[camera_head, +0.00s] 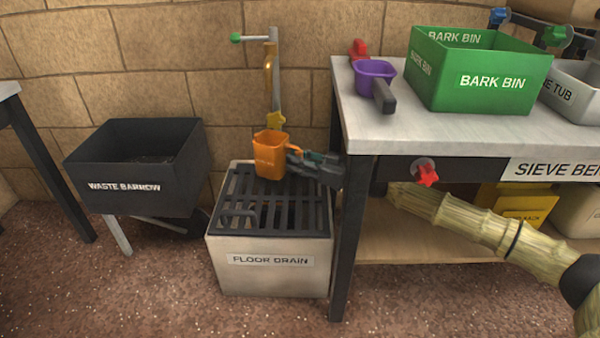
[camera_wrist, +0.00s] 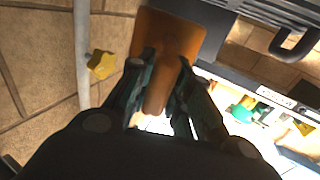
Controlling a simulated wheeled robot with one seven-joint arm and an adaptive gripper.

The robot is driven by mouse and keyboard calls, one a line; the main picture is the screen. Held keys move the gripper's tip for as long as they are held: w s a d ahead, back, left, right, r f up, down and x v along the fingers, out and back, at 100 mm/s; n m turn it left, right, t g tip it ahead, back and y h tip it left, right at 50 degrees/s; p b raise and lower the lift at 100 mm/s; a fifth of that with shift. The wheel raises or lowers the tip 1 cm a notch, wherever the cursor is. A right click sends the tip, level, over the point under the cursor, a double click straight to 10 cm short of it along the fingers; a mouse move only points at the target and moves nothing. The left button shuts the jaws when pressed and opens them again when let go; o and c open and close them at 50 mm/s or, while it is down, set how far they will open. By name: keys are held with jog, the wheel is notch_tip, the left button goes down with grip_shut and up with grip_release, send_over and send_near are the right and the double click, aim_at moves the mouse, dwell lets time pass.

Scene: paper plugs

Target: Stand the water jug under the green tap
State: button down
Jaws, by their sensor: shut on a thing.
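The orange water jug (camera_head: 270,150) looks upright at the back of the floor drain's grate (camera_head: 240,190); I cannot tell if its base touches. My gripper (camera_head: 296,156) comes from the right and is shut on the jug's handle. In the wrist view the fingers (camera_wrist: 160,90) close around the handle of the orange jug (camera_wrist: 170,35). A standpipe behind the jug carries a lever with a green knob (camera_head: 236,38) at its top and a yellow star knob (camera_head: 276,120) lower down. Another green knob (camera_head: 556,36) shows behind the bench bins.
A waste barrow (camera_head: 130,190) stands left of the drain. The sieve bench (camera_head: 395,140) is close on the right, with a purple scoop (camera_head: 372,75), a green bark bin (camera_head: 480,75) and a red knob (camera_head: 427,175) on its front edge.

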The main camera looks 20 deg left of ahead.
jog(key=shift+f, duration=0.95)
jog(key=shift+f, duration=0.65)
jog(key=c, duration=1.3)
grip_release()
jog(key=shift+r, duration=0.5)
jog(key=shift+s+d+r+p, duration=0.2)
jog(key=shift+d+p, duration=0.55)
jog(key=shift+d, duration=1.25)
jog(key=shift+s+d+f+p, duration=0.2)
jog(key=shift+d+p, duration=0.55)
jog(key=shift+d, duration=1.25)
jog(key=shift+s+d+r+p, duration=0.1)
jog(key=shift+s+d+p, duration=0.45)
jog(key=shift+d, duration=1.45)
jog(key=shift+w, duration=0.25)
